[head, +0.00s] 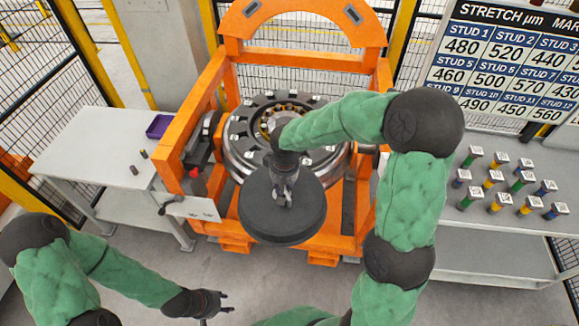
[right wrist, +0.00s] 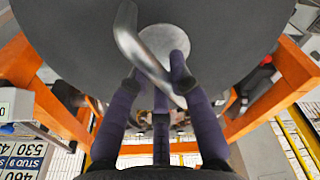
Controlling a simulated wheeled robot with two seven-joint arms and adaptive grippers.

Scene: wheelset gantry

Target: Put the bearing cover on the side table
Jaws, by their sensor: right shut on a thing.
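The bearing cover (head: 262,218) is a large dark grey disc with a bent metal handle (right wrist: 140,48). My right gripper (head: 284,198) is shut on that handle. In the right wrist view its fingers (right wrist: 157,80) close around the handle bar, and the cover (right wrist: 75,30) fills the upper part. The cover hangs in front of the wheelset hub (head: 238,150), whose bolted ring and rollers show behind it, partly hidden by my right arm. My left gripper (head: 219,303) is low at the front, empty, with its fingers apart. A light grey side table (head: 75,135) stands at the left.
The orange gantry (head: 205,100) surrounds the hub. The left table holds a purple tray (head: 159,126) and two small dark pieces, with its left part bare. A right table (head: 460,225) carries several coloured studs below a stretch board (head: 510,60).

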